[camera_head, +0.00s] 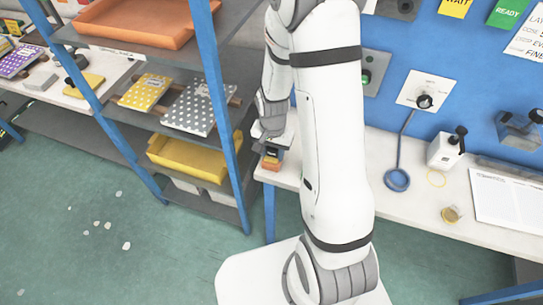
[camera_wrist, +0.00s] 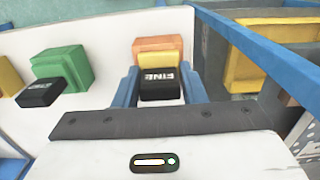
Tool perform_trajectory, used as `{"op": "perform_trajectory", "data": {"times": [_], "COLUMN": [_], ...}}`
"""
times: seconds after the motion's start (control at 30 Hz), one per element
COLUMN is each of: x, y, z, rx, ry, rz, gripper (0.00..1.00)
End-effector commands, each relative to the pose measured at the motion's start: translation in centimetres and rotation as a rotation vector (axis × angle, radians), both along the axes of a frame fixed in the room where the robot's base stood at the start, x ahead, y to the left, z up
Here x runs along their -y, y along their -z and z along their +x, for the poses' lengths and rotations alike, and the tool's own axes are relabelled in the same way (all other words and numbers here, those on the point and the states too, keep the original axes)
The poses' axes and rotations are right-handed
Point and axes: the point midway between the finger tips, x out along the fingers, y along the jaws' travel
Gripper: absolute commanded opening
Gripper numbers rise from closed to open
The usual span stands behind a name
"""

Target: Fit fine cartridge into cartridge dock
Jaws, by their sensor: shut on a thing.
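The fine cartridge (camera_wrist: 160,86) shows in the wrist view as a yellow piece with a black end marked FINE. My gripper (camera_wrist: 161,88) has its two blue fingers on either side of it and is shut on it. An orange block (camera_wrist: 158,43) lies directly beyond the yellow part; I cannot tell whether it is joined to it. In the head view my gripper (camera_head: 272,150) is at the left end of the white bench, with small orange and dark parts below it. My arm hides much of that spot. I cannot identify the cartridge dock for certain.
In the wrist view a green block (camera_wrist: 62,66) with a black end stands to the left on the white surface. A blue-framed shelf rack (camera_head: 225,110) with a yellow tray (camera_head: 190,160) stands close left of my gripper. The bench (camera_head: 420,205) continues to the right.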

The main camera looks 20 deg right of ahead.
Motion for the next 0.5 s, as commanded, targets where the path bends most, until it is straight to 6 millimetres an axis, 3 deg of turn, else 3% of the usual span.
{"op": "perform_trajectory", "data": {"times": [0.5], "x": [0.0], "y": [-1.6], "z": [0.0], "rx": [0.001], "ry": [0.0], "rz": [-0.001], "gripper": [0.1]}}
